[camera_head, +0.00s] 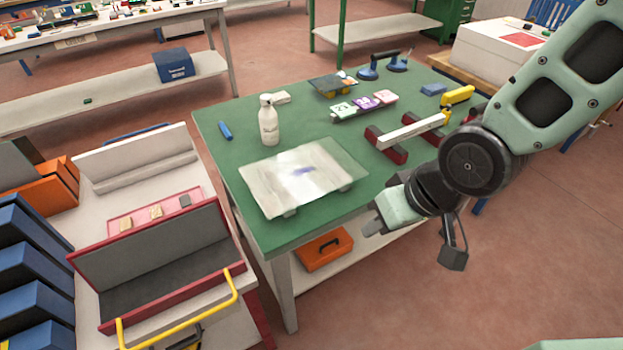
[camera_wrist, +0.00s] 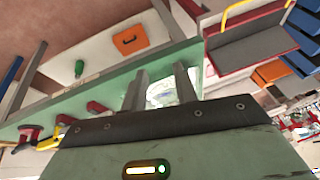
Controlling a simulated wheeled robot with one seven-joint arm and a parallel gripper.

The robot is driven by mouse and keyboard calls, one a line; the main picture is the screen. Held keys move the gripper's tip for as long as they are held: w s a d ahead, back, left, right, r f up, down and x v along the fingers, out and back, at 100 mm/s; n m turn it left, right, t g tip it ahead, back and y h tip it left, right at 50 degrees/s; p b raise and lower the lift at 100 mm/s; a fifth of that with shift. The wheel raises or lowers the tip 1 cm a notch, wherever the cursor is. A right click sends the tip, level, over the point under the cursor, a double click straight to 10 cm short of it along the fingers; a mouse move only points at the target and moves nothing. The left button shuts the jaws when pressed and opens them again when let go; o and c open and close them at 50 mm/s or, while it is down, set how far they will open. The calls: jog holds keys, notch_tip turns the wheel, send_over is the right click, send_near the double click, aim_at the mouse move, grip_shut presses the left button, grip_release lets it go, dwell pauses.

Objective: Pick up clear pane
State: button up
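The clear pane (camera_head: 302,176) lies flat on the green table top, raised slightly on small light supports, near the table's front left. It is see-through with pale reflections. My gripper (camera_head: 371,218) hangs to the right of the pane, by the table's front edge, apart from it. In the wrist view the two fingers of my gripper (camera_wrist: 160,84) stand apart with nothing held. Part of the pane (camera_wrist: 168,93) shows between and beyond them; the rest is hidden by the fingers and gripper body.
A white bottle (camera_head: 268,122) stands just behind the pane, with a blue marker (camera_head: 225,130) farther left. An orange case (camera_head: 324,250) sits on the lower shelf. A red-framed machine (camera_head: 150,262) stands at left.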

jog(key=w+a+f+m+t+y+b, duration=0.2)
jog(key=w+f+m+y+b, duration=0.1)
jog(key=f, duration=0.4)
jog(key=w+a+f+m+t+y+b, duration=0.1)
jog(key=w+a+f+m+y+b, duration=0.15)
jog(key=f, duration=0.35)
jog(key=m+t+y+b, duration=0.1)
jog(key=m+t+b, duration=0.9)
jog(key=b, duration=0.8)
send_near(325, 194)
jog(key=shift+m+g, duration=0.5)
jog(key=shift+m, duration=0.05)
jog(key=x, duration=0.4)
jog(key=shift+w+r, duration=0.25)
jog(key=shift+r, duration=0.05)
jog(key=shift+x, duration=2.8)
grip_shut()
